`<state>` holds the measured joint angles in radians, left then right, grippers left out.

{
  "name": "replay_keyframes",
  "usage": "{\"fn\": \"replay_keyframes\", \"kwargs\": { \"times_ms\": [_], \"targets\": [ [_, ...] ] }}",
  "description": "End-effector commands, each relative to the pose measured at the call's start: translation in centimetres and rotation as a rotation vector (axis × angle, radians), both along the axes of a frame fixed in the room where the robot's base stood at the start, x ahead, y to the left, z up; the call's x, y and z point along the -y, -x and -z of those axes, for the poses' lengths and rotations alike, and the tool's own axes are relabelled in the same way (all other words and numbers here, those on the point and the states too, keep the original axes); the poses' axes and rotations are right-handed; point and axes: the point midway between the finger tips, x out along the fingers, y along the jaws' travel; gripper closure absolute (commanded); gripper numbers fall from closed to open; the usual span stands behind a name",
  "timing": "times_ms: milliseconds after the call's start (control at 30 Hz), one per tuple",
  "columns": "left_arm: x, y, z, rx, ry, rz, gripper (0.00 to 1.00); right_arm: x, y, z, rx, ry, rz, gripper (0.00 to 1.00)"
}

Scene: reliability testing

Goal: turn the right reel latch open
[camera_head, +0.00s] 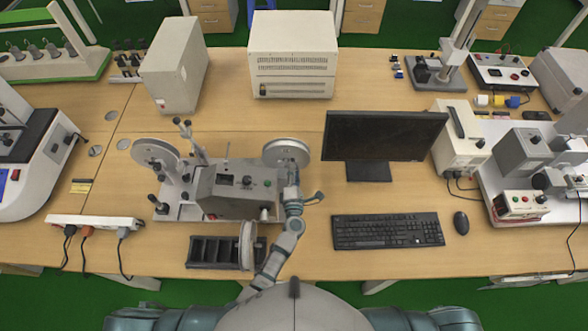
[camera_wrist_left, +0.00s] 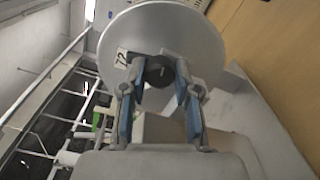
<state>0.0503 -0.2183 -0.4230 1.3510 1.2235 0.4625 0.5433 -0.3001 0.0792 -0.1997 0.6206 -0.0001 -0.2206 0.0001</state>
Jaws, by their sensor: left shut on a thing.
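The reel machine (camera_head: 235,188) is a grey bench unit with a reel on each side. Its right reel (camera_head: 287,150) is a pale disc facing me at the back right of the unit. In the left wrist view this reel (camera_wrist_left: 200,45) shows close up, with a number label on it. The dark round reel latch (camera_wrist_left: 158,71) sits at its centre. My left gripper (camera_head: 291,176) reaches up to the right reel. Its fingers (camera_wrist_left: 156,80) stand on both sides of the latch and are shut on it. The latch is hidden in the head view. My right gripper is out of view.
The left reel (camera_head: 155,154) stands on the machine's other side. Another reel (camera_head: 247,245) stands upright at a black tray (camera_head: 205,251) near the front edge. A monitor (camera_head: 384,138), keyboard (camera_head: 387,231) and mouse (camera_head: 461,222) are to the right.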

Motion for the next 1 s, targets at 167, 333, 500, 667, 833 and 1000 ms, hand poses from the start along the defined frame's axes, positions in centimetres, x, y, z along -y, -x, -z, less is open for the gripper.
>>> {"fn": "replay_keyframes", "kwargs": {
  "times_ms": [167,333,500,667,833,1000],
  "targets": [
    [0.06,0.21,0.46,-0.012,-0.093,0.003,1.00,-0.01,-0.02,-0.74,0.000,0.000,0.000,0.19],
    [0.09,0.22,0.49,-0.010,-0.147,0.004,1.00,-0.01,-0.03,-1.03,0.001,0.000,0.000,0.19],
    [0.09,0.23,0.58,-0.011,-0.172,0.004,1.00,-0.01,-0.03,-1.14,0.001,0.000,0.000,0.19],
    [0.08,0.23,0.63,-0.011,-0.178,0.004,1.00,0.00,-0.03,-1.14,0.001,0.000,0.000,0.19],
    [0.08,0.24,0.64,-0.012,-0.178,0.005,1.00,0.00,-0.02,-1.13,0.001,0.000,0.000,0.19],
    [0.07,0.23,0.62,-0.011,-0.177,0.004,0.47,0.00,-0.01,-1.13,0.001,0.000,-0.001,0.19]
  ]
}}
